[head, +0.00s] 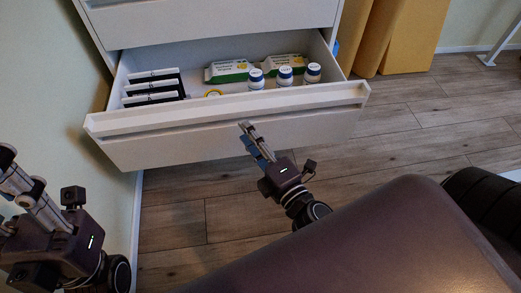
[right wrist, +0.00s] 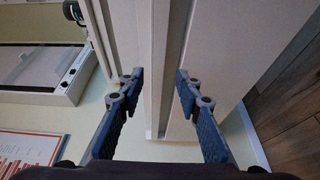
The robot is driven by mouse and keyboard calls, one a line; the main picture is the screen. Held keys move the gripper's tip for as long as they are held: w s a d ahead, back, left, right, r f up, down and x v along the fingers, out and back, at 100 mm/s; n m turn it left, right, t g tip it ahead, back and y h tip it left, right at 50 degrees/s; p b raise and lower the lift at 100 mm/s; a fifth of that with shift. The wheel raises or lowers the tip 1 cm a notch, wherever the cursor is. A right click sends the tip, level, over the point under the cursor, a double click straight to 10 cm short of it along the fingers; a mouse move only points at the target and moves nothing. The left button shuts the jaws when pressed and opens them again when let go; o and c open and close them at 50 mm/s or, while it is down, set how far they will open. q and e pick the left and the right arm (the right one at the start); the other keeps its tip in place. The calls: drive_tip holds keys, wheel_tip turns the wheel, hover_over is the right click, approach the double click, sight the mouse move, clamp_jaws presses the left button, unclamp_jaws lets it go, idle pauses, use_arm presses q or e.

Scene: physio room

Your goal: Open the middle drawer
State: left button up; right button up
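A white drawer (head: 225,118) stands pulled out from a white cabinet in the head view, its inside exposed. A closed drawer front (head: 220,20) is above it. My right gripper (head: 246,128) is at the open drawer's front panel, a little right of its middle, below the top rim. In the right wrist view, my right gripper's fingers (right wrist: 163,84) are apart, with a white panel edge (right wrist: 160,60) showing between them; contact cannot be told. My left gripper (head: 25,190) is at the left edge of the head view, away from the drawer; its fingertips are unclear.
The open drawer holds black-and-white items (head: 153,85), green-and-white boxes (head: 228,72) and white bottles with blue labels (head: 285,75). Yellow rolls or pads (head: 405,35) stand at the back right. A dark padded surface (head: 380,245) fills the lower right. Wood floor (head: 185,215) is clear before the drawer.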

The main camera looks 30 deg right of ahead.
drive_tip(key=s, duration=0.6)
drive_tip(key=shift+s+d, duration=0.2)
drive_tip(key=shift+d, duration=0.15)
